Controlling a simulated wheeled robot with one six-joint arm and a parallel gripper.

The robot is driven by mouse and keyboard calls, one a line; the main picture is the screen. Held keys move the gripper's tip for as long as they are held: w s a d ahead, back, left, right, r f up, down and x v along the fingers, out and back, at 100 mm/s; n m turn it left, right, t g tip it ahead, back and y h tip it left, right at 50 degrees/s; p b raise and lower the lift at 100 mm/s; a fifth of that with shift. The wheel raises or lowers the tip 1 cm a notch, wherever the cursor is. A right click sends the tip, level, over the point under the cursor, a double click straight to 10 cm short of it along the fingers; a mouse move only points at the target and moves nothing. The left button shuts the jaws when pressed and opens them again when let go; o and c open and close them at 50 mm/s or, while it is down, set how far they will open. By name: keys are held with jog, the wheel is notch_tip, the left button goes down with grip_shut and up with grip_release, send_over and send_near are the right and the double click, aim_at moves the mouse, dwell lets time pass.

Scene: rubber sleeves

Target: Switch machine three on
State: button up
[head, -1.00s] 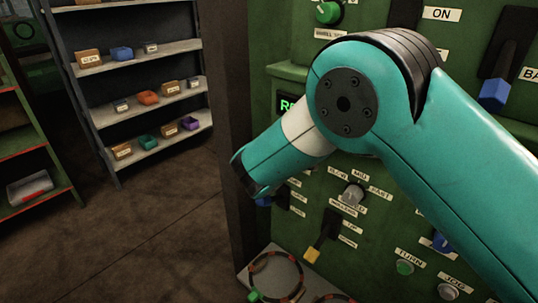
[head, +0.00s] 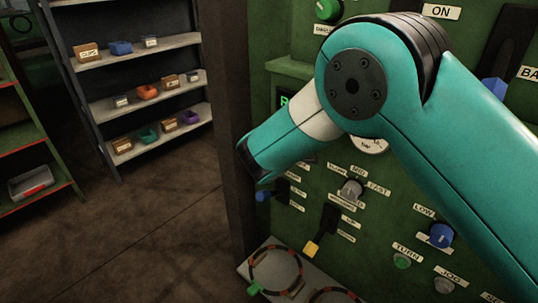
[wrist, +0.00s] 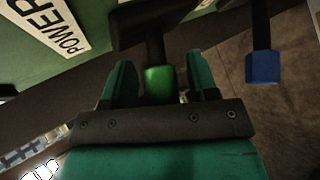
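In the wrist view, a black lever with a green grip (wrist: 159,84) reaches between the two fingers of my gripper (wrist: 160,72). The fingers are apart, with a narrow gap showing on each side of the green grip. A POWER label (wrist: 58,30) is on the green panel at upper left. In the head view, my teal arm crosses in front of the green machine panel (head: 290,225) and hides part of it; the gripper's fingers do not show there. No machine number is readable.
A black lever with a blue grip (wrist: 262,67) hangs to the right in the wrist view. The panel carries a yellow-tipped lever (head: 312,248), a blue knob (head: 440,235) and a grey knob (head: 350,190). A shelf unit with small bins (head: 148,92) stands left; floor between is clear.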

jog(key=b+v, duration=0.2)
jog(key=v, duration=1.5)
jog(key=shift+s, duration=0.2)
jog(key=shift+r, duration=0.15)
jog(key=s+d+r+m+g+y+p, duration=0.1)
jog(key=s+d+r+m+g, duration=0.1)
jog(key=s+d+m+g, duration=0.45)
jog(key=s+d+r+m+g+y+p, duration=0.1)
jog(key=s+d+r+m+g, duration=0.2)
jog(key=s+d, duration=0.45)
jog(key=s+d+r+m+g+y, duration=0.1)
jog(key=s+d+r+m+g, duration=0.1)
jog(key=s, duration=0.6)
jog(key=shift+d+r+m+y, duration=0.3)
jog(key=shift+d+r+m, duration=0.1)
jog(key=shift+d+m, duration=0.4)
